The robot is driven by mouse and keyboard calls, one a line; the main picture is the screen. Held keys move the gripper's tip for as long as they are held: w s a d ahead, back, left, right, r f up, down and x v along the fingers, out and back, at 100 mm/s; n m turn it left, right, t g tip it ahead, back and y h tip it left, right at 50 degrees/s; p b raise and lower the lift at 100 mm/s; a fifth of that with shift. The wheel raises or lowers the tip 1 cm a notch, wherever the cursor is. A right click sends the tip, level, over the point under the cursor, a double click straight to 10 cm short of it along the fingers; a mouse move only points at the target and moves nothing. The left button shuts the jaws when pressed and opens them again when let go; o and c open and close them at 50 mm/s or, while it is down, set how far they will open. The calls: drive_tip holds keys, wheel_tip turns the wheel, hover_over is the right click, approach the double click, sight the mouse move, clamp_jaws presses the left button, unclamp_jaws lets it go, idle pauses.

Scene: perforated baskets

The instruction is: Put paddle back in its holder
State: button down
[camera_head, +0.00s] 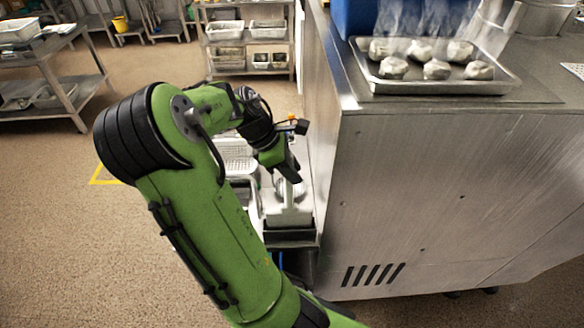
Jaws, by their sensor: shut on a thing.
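My gripper (290,177) points down in the narrow space left of the steel counter. Its dark fingers are shut on a thin pale grey upright piece, which looks like the paddle (288,196). The paddle stands roughly upright above or inside a pale box (289,217), which looks like its holder. I cannot tell how deep the paddle sits or whether it touches the box walls. My green arm and the gripper hide the upper part of the paddle.
The steel counter (430,190) stands close on the right, with a tray (440,84) of several steaming round items on top. Perforated baskets (238,155) lie behind my arm. A rack (248,45) and a side table (45,60) stand farther back. The left floor is clear.

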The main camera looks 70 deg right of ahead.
drive_tip(key=shift+f, duration=0.3)
drive_tip(key=c, duration=0.8)
unclamp_jaws()
drive_tip(key=p+v, duration=0.4)
drive_tip(key=v, duration=1.1)
drive_tip(key=shift+w+a+r+p, duration=0.1)
drive_tip(key=shift+w+r+p, duration=0.05)
drive_tip(key=shift+r+p, duration=0.25)
drive_tip(key=shift+f, duration=0.1)
